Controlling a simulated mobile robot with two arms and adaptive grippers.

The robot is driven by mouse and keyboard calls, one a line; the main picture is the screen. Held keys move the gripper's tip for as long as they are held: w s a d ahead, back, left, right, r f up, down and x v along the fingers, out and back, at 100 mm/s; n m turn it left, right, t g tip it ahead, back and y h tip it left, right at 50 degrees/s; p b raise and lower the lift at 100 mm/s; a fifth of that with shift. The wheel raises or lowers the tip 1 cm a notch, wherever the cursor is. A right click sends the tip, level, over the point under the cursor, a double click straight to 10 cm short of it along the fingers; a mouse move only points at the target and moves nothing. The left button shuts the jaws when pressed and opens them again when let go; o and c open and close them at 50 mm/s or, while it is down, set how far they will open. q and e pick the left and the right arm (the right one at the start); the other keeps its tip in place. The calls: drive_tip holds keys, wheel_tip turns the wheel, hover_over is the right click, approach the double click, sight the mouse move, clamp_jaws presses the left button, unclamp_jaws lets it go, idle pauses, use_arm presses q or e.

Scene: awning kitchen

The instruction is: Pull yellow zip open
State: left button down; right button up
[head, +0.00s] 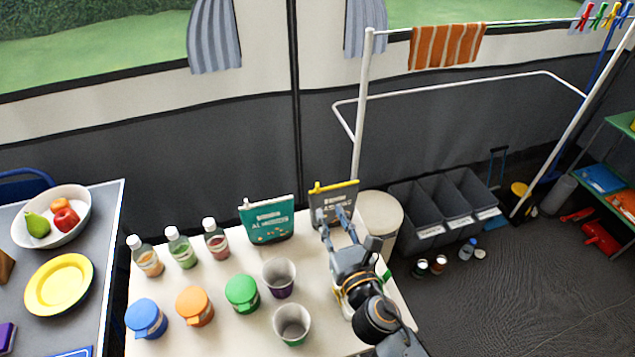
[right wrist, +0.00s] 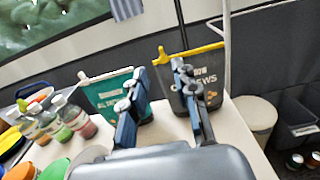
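A dark grey pouch (head: 322,203) with a yellow zip (head: 340,186) along its top edge stands upright at the back right of the white table. A small yellow tab sticks up at the zip's left end (head: 315,185). In the right wrist view the pouch (right wrist: 205,92) and zip (right wrist: 195,51) show too, the tab at the left (right wrist: 162,53). My right gripper (head: 332,222) is in front of the pouch, below the zip. In the right wrist view its fingers (right wrist: 157,95) are apart with nothing between them; one finger hides part of the pouch. My left gripper is out of view.
A teal pouch (head: 267,222) with a white zip stands just left of the grey one. Bottles (head: 181,250), lidded jars (head: 195,305) and two cups (head: 279,277) fill the table's left and middle. A round bin (head: 380,215) stands behind right.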

sight(318, 184)
drive_tip(key=x, duration=1)
drive_tip(key=shift+w+a+f, duration=0.1)
drive_tip(key=shift+w, duration=0.3)
clamp_jaws()
